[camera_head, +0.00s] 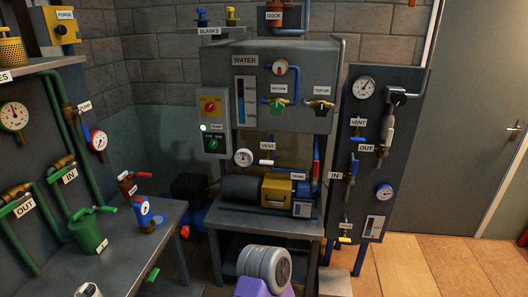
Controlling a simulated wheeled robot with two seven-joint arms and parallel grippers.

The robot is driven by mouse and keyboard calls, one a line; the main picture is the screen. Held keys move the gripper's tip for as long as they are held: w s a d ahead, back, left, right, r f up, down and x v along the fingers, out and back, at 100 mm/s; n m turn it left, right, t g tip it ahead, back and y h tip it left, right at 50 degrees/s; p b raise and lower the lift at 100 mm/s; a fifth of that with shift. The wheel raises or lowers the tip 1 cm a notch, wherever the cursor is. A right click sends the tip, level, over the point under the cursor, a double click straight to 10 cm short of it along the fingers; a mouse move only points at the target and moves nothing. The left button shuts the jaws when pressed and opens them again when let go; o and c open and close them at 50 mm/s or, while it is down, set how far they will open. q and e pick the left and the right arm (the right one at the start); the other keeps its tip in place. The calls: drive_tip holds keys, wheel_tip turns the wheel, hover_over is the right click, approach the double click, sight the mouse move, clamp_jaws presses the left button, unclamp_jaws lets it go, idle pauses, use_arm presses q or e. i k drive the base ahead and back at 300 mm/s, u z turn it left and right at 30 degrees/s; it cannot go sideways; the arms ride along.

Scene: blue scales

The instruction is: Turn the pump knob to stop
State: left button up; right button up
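The grey pump control box (225,120) hangs on the left side of the water tank housing. On it, a red knob (210,106) sits on a yellow plate. Below it are the PUMP label (216,127) and a lit green lamp (203,127). Lower on the box is a dark green knob (213,144) with small lettering above it, too small to read with certainty; its exact pointing direction is unclear. Neither of my grippers shows in the head view, and nothing is touching the box.
The yellow-fronted pump unit (277,191) stands on a grey stand below the water tank housing (300,115). A grey ribbed cylinder (265,263) on a purple support (252,288) is in front. A workbench (120,250) is at left. Floor (430,265) at right is clear.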

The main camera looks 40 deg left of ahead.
sight(213, 144)
drive_tip(key=z, duration=0.3)
drive_tip(key=k, duration=0.45)
drive_tip(key=u, duration=0.35)
drive_tip(key=i, duration=1.75)
drive_tip(key=u, duration=2.05)
drive_tip(key=i, duration=0.6)
drive_tip(key=u, duration=0.65)
